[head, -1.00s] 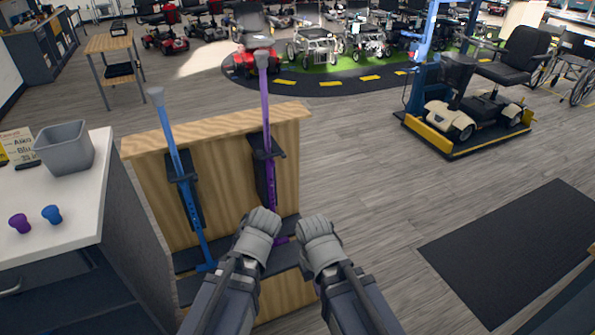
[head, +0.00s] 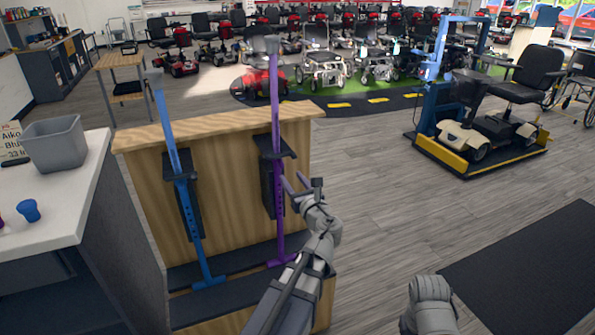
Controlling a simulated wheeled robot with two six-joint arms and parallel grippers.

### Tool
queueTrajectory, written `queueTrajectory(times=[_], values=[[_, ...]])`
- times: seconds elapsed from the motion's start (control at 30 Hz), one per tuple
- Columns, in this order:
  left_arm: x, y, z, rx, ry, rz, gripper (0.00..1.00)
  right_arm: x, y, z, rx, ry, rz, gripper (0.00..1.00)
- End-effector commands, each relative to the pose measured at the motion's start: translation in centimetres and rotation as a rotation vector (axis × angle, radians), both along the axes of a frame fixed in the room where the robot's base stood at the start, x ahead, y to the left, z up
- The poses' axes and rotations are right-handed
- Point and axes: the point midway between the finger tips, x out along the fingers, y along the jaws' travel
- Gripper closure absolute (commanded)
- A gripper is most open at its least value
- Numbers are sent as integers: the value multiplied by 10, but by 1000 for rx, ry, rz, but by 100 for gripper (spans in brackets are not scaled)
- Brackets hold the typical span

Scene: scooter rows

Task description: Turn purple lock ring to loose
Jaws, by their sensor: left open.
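A purple cane-like pole (head: 275,100) stands upright in a black bracket (head: 272,148) on the wooden stand (head: 225,215). Below the bracket its shaft shows a row of holes, and its foot rests on the dark lower shelf. A separate lock ring is too small to make out. My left gripper (head: 300,185) is open, with its fingers just to the right of the purple shaft, below the bracket. It looks empty; I cannot tell whether it touches the shaft. My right gripper (head: 430,300) is low at the right, away from the stand, its fingers not clearly seen.
A blue pole (head: 172,130) stands in the stand's left bracket. A white counter (head: 75,215) at the left holds a grey bin (head: 55,144) and a blue knob (head: 28,210). Open wooden floor lies right of the stand, with a dark mat (head: 540,265) and a scooter platform (head: 480,165) beyond.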

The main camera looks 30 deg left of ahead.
Motion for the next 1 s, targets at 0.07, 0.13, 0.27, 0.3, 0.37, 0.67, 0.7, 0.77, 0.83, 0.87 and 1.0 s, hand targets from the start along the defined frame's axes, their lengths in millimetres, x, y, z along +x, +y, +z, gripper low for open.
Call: queueTrajectory(times=[0.07,0.13,0.27,0.3,0.37,0.67,0.7,0.77,0.83,0.87,1.0], values=[[3,3,1,-2,-1,1,50,0,0,1,0,0,0,100],[8,9,0,-3,-2,3,50,0,0,1,0,0,0,100],[22,24,0,-4,-2,4,50,0,0,1,0,0,0,100],[26,29,0,-4,-2,5,50,0,0,1,0,0,0,100],[32,36,0,-5,-3,4,50,0,0,1,0,0,0,100],[49,58,0,-5,-3,3,50,0,0,1,0,0,0,100],[50,59,0,-5,-3,3,50,0,0,1,0,0,0,100],[50,59,0,-5,-3,3,50,0,0,1,0,0,0,100],[50,60,0,-5,-3,2,50,0,0,1,0,0,0,100],[50,59,0,-5,-3,2,50,0,0,1,0,0,0,100],[50,59,0,-5,-3,2,51,0,0,1,0,0,0,100]])
